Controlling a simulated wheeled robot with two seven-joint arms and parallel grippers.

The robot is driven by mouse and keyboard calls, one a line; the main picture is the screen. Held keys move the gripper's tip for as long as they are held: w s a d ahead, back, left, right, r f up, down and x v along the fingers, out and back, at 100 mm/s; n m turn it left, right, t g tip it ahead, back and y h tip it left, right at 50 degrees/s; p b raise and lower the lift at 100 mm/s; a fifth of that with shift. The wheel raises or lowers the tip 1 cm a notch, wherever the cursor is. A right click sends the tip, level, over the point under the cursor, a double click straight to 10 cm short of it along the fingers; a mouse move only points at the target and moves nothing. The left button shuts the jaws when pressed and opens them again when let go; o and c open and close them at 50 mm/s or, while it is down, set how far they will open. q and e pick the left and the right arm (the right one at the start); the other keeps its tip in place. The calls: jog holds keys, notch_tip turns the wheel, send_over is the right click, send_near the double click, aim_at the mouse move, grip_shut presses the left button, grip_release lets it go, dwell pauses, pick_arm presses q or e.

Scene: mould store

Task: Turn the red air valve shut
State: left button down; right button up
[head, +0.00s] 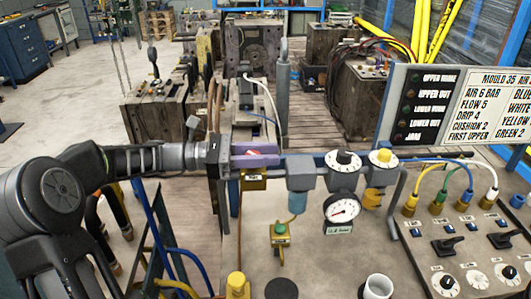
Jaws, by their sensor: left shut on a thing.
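My left gripper (270,154) reaches in from the left, its purple fingers shut at the left end of the air line. A little red of the air valve's handle (254,153) shows between the fingers. The rest of the handle is hidden, and I cannot tell how far it is turned. A yellow-brass body with a tag (253,181) is just below the fingers. My right gripper is not in view.
A switch panel (465,262) and a sign board (456,110) stand at right.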

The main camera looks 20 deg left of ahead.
pick_arm(q)
jog(key=c, duration=1)
grip_release()
jog(key=shift+c, duration=0.2)
notch_tip(320, 180, up, 10)
jog(key=p, duration=0.1)
